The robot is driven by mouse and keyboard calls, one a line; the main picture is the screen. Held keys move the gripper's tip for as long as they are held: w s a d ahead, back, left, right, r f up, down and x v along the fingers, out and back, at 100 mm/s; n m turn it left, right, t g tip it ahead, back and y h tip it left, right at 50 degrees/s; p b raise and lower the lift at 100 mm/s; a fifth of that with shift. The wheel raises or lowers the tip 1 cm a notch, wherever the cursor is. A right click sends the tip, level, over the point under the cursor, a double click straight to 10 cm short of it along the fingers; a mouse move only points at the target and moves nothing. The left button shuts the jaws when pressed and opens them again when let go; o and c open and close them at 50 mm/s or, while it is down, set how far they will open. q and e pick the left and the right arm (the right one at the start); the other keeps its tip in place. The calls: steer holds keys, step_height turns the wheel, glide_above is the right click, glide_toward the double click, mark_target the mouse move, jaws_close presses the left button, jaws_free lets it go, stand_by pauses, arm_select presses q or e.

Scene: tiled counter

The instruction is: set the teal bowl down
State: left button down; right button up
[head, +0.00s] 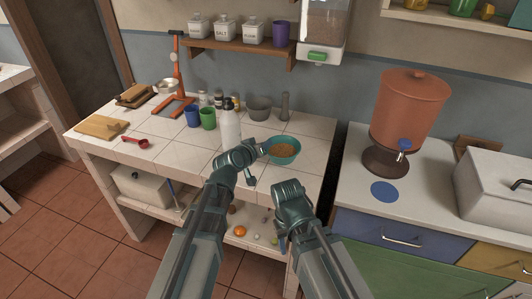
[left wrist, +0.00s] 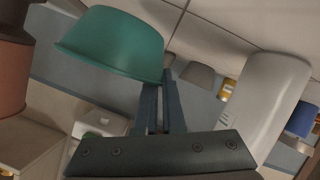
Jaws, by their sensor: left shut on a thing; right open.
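The teal bowl (head: 284,160), with brown contents, is over the front right part of the tiled counter (head: 308,178). My left gripper (head: 263,148) is shut on the left side of its rim. In the left wrist view the bowl (left wrist: 115,45) is at the fingertips (left wrist: 164,85), and the picture is turned over. I cannot tell whether its base touches the tiles. My right gripper (head: 283,240) is lower, in front of the counter, apart from the bowl and open; its fingers are small and partly hidden.
A white bottle (head: 230,126) stands left of the bowl, with a green cup (head: 208,119) and a blue cup (head: 192,116) beyond it. A grey bowl (head: 259,107) and a grey upright thing (head: 284,106) stand behind. Bare tiles lie right of the bowl, before a gap.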

arm_select(q)
steer(key=shift+f+b, duration=1.35)
steer(key=shift+f, duration=0.3)
steer(key=shift+f, duration=0.15)
steer(key=c, duration=1)
jaws_free()
